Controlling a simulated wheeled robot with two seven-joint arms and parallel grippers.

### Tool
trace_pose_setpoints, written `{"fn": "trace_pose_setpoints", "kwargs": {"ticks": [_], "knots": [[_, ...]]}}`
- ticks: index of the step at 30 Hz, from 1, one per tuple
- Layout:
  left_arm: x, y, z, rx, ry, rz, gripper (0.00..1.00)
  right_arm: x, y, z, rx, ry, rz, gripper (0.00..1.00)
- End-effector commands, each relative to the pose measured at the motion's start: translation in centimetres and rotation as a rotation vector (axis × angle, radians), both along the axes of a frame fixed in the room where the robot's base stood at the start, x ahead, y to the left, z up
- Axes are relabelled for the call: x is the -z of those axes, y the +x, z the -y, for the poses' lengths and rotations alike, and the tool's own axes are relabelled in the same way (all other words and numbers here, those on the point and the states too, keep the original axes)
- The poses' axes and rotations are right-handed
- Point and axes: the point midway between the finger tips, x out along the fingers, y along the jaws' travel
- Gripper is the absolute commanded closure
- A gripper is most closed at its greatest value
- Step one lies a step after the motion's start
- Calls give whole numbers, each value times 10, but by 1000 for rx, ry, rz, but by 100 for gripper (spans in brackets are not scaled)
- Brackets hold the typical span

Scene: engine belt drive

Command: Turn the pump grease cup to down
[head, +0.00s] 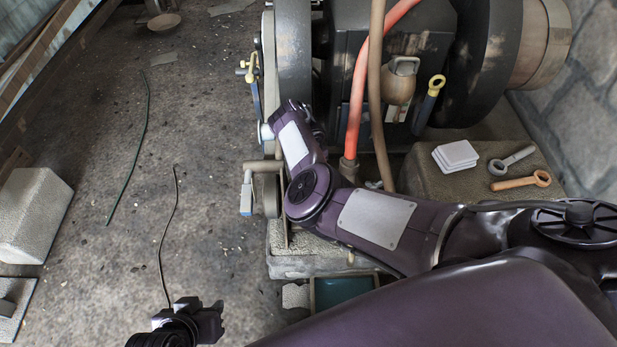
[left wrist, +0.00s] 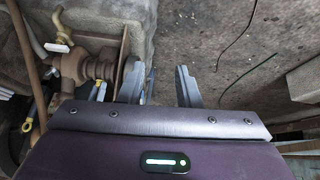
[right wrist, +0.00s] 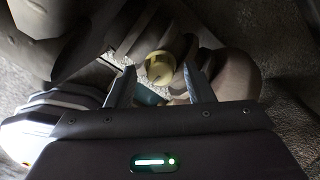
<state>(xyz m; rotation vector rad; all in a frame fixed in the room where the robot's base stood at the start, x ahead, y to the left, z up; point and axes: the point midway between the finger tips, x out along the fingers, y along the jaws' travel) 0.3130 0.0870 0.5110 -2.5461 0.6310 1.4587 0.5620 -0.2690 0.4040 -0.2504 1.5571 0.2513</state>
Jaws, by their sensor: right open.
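In the right wrist view, a round, pale yellow cap (right wrist: 160,67) with a raised bar on its face, which looks like the grease cup, sits on dark round metal parts. My right gripper (right wrist: 160,92) is open, its fingers apart on either side of the line to the cap; I cannot tell if either touches it. In the head view my right arm hides its own fingers and the cap. My left gripper (head: 185,325) is at the bottom edge of the head view. In the left wrist view (left wrist: 158,85) its fingers are apart and empty, over the floor beside the machine.
The engine's flywheel (head: 295,60) and a red hose (head: 362,80) rise behind my right arm. A pipe fitting with a lever (head: 247,190) sticks out leftward.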

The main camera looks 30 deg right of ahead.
Motion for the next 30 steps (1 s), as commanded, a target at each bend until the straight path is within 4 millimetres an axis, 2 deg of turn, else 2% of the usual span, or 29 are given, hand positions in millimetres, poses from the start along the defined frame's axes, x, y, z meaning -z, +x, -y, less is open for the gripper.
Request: {"fn": "trace_pose_setpoints", "kwargs": {"ticks": [5, 13, 18, 22, 30], "knots": [[-2, -2, 0, -1, 2, -7, 70, -6, 1, 0, 0, -1, 1, 52], [-5, -8, -23, -33, 73, -116, 70, -51, 1, 0, 2, -1, 3, 52], [-5, -12, -33, -50, 103, -168, 70, -72, 1, -1, 0, 0, 1, 52], [-4, -13, -36, -55, 112, -184, 70, -78, 0, 0, 0, 0, 0, 52], [-3, -14, -37, -55, 114, -187, 70, -78, 0, 0, 0, 0, 0, 52]]}}
